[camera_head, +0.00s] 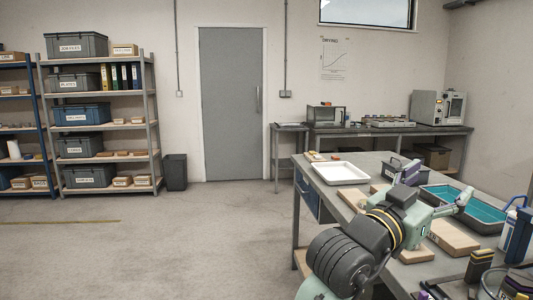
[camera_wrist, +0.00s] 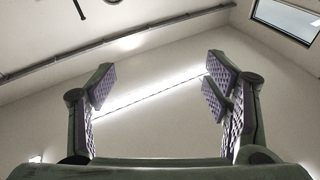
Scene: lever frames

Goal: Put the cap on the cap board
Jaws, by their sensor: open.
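My gripper (camera_head: 437,185) is above the workbench in the head view, its two purple-padded fingers spread apart. The wrist view shows the same open gripper (camera_wrist: 162,95) with nothing between the pads and only wall and ceiling beyond. A wooden board (camera_head: 453,237) with a dark label lies on the bench, right of my arm. Another wooden piece (camera_head: 349,198) lies left of my arm and is partly covered by it. I cannot tell which of these is the cap board. I cannot make out a cap; my arm hides part of the bench.
A white tray (camera_head: 340,173) stands at the bench's far left. A teal-lined tray (camera_head: 436,190) stands right of my gripper. Open floor (camera_head: 200,245) lies left of the bench.

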